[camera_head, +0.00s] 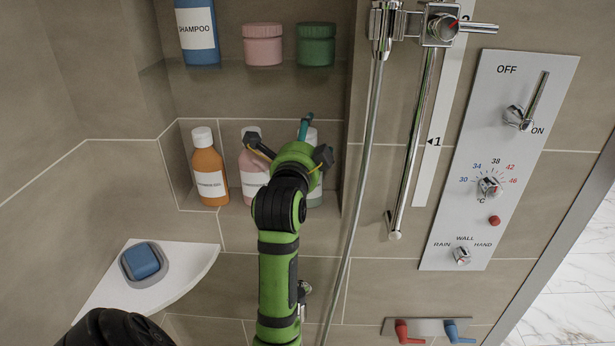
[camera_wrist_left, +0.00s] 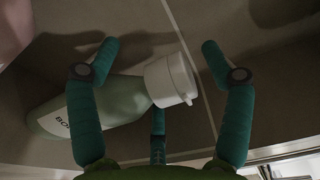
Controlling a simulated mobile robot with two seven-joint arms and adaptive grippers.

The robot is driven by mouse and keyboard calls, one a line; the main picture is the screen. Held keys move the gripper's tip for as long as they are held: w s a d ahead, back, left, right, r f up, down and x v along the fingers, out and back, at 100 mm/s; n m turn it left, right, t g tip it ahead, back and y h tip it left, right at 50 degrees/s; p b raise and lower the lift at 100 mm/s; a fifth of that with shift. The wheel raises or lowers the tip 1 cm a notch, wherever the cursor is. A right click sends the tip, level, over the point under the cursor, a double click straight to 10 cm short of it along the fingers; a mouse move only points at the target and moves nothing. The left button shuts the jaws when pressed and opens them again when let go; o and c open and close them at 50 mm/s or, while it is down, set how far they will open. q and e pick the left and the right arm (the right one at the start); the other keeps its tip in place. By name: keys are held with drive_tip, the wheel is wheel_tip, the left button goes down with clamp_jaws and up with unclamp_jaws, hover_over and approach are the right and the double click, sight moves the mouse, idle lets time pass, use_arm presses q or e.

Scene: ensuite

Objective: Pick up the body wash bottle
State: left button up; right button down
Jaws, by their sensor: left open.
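The body wash bottle is pale green with a white cap and stands in the lower wall niche, mostly hidden behind my left gripper; a strip of it (camera_head: 315,196) shows at the gripper's right. In the left wrist view the bottle (camera_wrist_left: 118,103) appears tilted, with a label starting "BO" and its white cap (camera_wrist_left: 170,82) between the spread fingers. My left gripper (camera_head: 292,142) is open in front of the niche, and it also shows in the left wrist view (camera_wrist_left: 158,75). I cannot tell whether any finger touches the bottle. My right gripper is not in view.
A pink bottle (camera_head: 249,167) stands close left of the gripper, and an orange bottle (camera_head: 208,172) further left. Above are a blue shampoo bottle (camera_head: 197,30) and two jars. A shower hose (camera_head: 366,150) hangs right of the niche. A corner shelf (camera_head: 187,262) holds blue soap (camera_head: 142,260).

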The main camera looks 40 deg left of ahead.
use_arm(q)
clamp_jaws()
idle(0.4)
